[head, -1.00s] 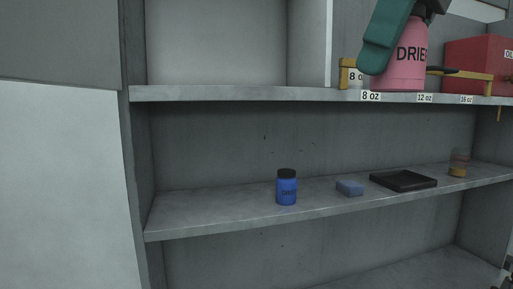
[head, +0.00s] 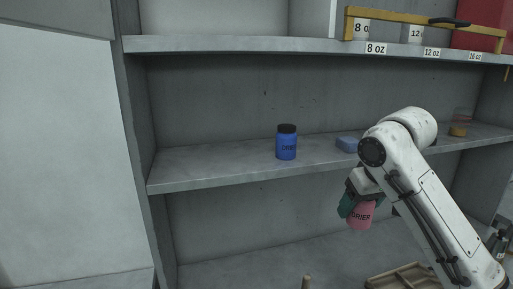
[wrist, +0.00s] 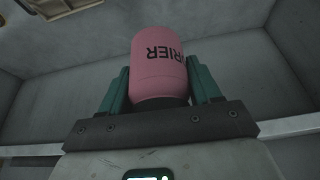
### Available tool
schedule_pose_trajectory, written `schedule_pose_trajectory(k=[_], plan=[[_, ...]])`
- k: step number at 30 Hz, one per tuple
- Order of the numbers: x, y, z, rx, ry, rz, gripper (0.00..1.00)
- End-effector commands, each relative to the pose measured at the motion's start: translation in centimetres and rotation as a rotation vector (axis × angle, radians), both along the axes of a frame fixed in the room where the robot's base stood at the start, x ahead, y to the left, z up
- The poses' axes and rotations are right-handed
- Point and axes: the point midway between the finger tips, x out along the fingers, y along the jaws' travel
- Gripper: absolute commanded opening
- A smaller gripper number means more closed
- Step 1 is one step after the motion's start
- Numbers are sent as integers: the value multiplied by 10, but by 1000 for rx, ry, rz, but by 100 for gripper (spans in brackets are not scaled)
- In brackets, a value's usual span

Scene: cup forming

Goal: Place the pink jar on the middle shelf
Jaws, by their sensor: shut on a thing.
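The pink jar (head: 361,216), with dark lettering on its side, is held in front of the shelving. In the head view it appears below the front edge of the middle shelf (head: 205,168), clear of it. My gripper (head: 352,206) has its green fingers shut on the jar. In the wrist view the pink jar (wrist: 158,65) sits between both green fingers, its lettering upside down.
A blue jar (head: 286,147) with a black lid stands on the middle shelf. A blue block (head: 347,144) lies to its right, and a small amber-bottomed container (head: 459,124) stands farther right. The shelf left of the blue jar is bare. A wooden crate (head: 402,278) is below.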

Motion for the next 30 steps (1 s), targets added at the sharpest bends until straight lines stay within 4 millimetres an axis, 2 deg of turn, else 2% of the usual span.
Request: schedule_pose_trajectory(k=[1, 3, 8, 14, 20, 24, 30], plan=[[-3, 1, -24, 5, 7, -19, 29], [-6, 0, -50, 5, 6, -47, 29], [-18, 1, -110, 4, 7, -108, 29], [-45, 3, -182, 4, 6, -170, 29], [-82, 9, -247, 3, 6, -215, 29], [-114, 14, -289, 2, 6, -234, 29], [-164, 22, -338, 3, 5, -248, 29]])
